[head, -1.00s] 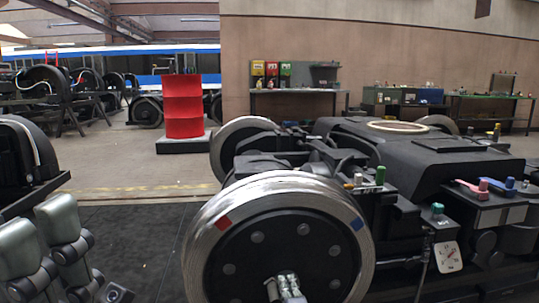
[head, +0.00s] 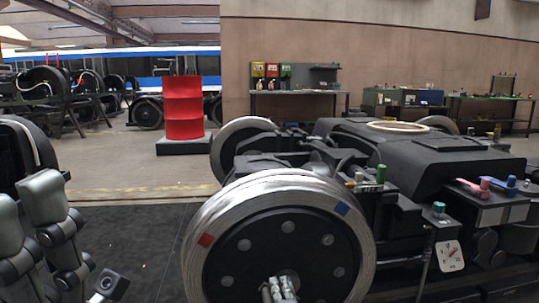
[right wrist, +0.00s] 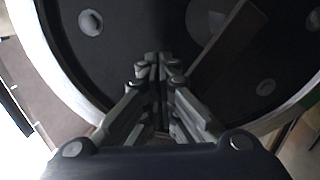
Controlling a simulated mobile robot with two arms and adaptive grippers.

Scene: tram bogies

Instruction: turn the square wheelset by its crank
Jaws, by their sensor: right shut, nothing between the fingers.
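The near wheel (head: 262,245) of the wheelset has a bright rim, a dark disc with several bolts, a red mark (head: 206,239) at upper left and a blue mark (head: 342,208) at upper right. My right gripper (head: 278,290) is in front of its hub, low in the head view. In the right wrist view the gripper (right wrist: 158,64) is shut, with nothing visible between its fingers, before the dark disc (right wrist: 125,30). A dark bar, seemingly the crank (right wrist: 222,48), slants beside the fingertips; contact cannot be told.
The dark bogie frame (head: 440,165) extends right of the wheel, with a white dial gauge (head: 449,256) and pink (head: 472,187) and blue (head: 505,186) tools. A red drum (head: 183,108) stands farther back.

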